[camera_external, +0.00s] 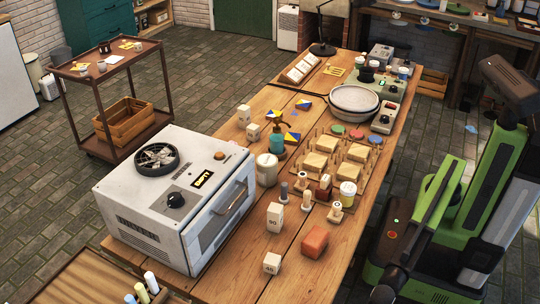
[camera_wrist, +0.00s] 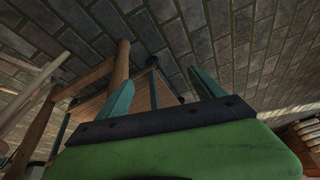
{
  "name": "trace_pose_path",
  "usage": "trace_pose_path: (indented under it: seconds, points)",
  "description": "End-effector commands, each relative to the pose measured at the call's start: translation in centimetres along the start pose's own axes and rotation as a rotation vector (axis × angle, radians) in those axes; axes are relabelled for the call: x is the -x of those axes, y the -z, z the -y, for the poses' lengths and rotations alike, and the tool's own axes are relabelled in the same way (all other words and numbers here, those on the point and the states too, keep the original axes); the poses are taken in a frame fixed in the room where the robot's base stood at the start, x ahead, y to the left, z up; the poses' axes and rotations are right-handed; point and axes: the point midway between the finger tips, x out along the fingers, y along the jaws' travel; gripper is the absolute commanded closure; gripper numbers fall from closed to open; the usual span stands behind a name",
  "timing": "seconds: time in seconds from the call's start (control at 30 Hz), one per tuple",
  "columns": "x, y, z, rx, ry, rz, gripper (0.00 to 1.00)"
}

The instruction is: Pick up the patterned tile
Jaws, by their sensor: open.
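Several small tiles patterned in blue, yellow and white are near the middle of the wooden workbench in the external view. One patterned tile (camera_external: 304,104) is behind the others, another patterned tile (camera_external: 292,138) is nearer, and one more is beside a small stand. I cannot tell which one the task means. My gripper (camera_wrist: 160,76) shows in the wrist view with its two teal fingers apart and nothing between them. It points toward the stone floor and wooden legs, and no tile shows there. In the external view my arm is at the right, off the bench, away from the tiles.
A white kiln (camera_external: 150,215) stands at the bench's near left. A teal cup (camera_external: 277,144), a cream jar (camera_external: 266,170), wooden blocks (camera_external: 320,160) and a round grey basin (camera_external: 353,101) crowd around the tiles. An orange brick (camera_external: 315,240) lies near the front.

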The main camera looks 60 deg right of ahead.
Motion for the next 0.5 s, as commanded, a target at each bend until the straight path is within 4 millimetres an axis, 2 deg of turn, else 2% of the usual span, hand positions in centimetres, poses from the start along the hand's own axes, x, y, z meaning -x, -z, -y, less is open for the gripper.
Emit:
trace_pose_path:
  seconds: [0.03,0.5]
  points:
    - [4.1,1.3,0.1,-0.025,0.001,-0.008,0.22]
    - [27.1,8.8,1.2,-0.337,0.033,-0.112,0.22]
